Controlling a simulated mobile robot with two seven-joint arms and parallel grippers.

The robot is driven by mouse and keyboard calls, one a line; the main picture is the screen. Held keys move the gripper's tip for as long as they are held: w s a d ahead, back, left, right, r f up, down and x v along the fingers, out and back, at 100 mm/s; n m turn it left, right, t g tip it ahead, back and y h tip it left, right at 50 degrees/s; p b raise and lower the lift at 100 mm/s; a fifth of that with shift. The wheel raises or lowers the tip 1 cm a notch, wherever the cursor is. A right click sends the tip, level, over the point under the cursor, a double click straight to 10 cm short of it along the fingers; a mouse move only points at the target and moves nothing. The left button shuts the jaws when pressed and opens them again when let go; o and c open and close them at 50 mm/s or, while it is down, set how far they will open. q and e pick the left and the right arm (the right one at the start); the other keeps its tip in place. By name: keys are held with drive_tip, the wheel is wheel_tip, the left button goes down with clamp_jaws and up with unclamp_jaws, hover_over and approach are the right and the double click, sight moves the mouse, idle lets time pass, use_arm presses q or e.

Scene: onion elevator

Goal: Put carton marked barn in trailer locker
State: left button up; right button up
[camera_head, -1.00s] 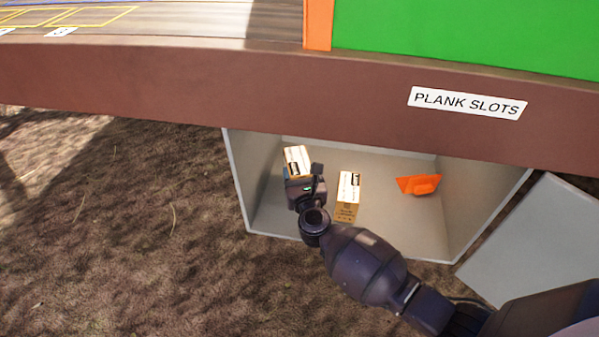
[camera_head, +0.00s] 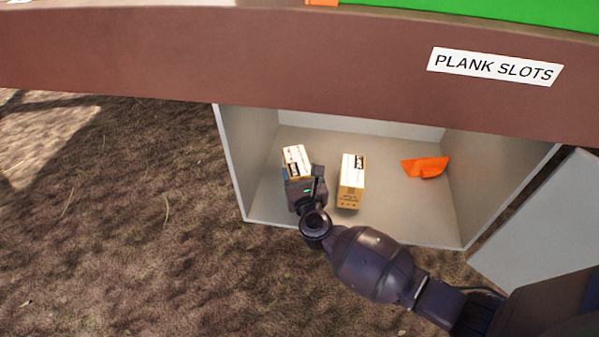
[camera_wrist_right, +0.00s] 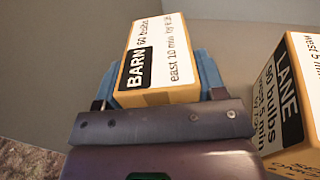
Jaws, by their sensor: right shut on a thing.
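The carton marked BARN (camera_wrist_right: 158,55) is a yellow-brown box with a white label, held between the blue fingers of my right gripper in the right wrist view. In the head view the barn carton (camera_head: 296,160) is inside the grey locker (camera_head: 232,165), toward its left side. My right gripper (camera_head: 301,180) is shut on it, its body hiding the carton's near part. Whether the carton's base touches the locker floor I cannot tell. My left gripper is not in view.
A second carton (camera_head: 351,182), marked LANE in the right wrist view (camera_wrist_right: 290,100), stands just right of the gripper. An orange object (camera_head: 426,167) lies at the locker's right. The locker door (camera_head: 545,225) is open at the right. A brown beam labelled PLANK SLOTS (camera_head: 300,65) runs above.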

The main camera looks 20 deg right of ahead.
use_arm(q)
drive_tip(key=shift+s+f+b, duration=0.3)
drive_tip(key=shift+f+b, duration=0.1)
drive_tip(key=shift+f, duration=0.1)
use_arm(e)
drive_tip(key=shift+f, duration=0.4)
